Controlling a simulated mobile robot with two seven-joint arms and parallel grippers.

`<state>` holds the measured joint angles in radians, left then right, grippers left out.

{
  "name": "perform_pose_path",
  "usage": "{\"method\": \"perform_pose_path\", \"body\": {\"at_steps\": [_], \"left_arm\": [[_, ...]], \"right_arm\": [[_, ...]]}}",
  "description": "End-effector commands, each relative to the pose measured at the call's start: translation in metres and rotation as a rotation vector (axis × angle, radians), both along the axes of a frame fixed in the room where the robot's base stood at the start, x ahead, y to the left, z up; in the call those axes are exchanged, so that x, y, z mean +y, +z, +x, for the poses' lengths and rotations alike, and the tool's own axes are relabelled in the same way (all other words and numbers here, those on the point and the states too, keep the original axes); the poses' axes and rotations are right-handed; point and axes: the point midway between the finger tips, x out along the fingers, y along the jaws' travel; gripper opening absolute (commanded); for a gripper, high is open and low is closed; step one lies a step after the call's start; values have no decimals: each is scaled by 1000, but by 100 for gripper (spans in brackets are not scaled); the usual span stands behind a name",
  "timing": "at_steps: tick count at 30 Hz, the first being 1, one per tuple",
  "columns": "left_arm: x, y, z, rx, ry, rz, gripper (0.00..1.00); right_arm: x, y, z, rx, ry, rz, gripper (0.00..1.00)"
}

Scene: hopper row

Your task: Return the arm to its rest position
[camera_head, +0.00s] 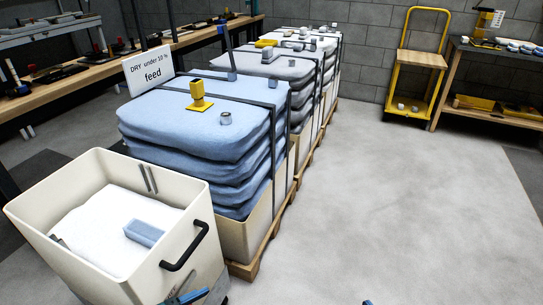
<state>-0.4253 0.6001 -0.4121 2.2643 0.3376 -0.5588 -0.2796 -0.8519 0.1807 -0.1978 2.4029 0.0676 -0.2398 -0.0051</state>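No whole arm shows in the head view. At the bottom edge, a blue and dark piece (187,298), likely part of my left gripper, shows in front of the cream bin (205,262), below its black handle. A small blue tip (368,302), likely part of my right gripper, shows over bare floor. Both are cut off by the frame, so their fingers and anything between them are hidden.
The bin holds white material (95,235) and a blue block-like scoop (144,233). Workbenches and a yellow cart (413,106) stand farther back. Floor at right (400,200) is clear.

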Motion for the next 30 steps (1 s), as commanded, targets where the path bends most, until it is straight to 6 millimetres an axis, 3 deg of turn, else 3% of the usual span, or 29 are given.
{"method": "perform_pose_path", "body": {"at_steps": [6,13,27,30], "left_arm": [[29,15,-32,-39,132,-87,71],[47,34,-58,-79,203,-151,71],[35,53,-30,-76,526,-411,71],[34,67,-29,-49,522,-386,71]], "right_arm": [[0,0,0,0,0,0,36],[0,0,0,0,0,0,36],[0,0,0,0,0,0,36],[1,14,2,31,4,-15,36]]}}
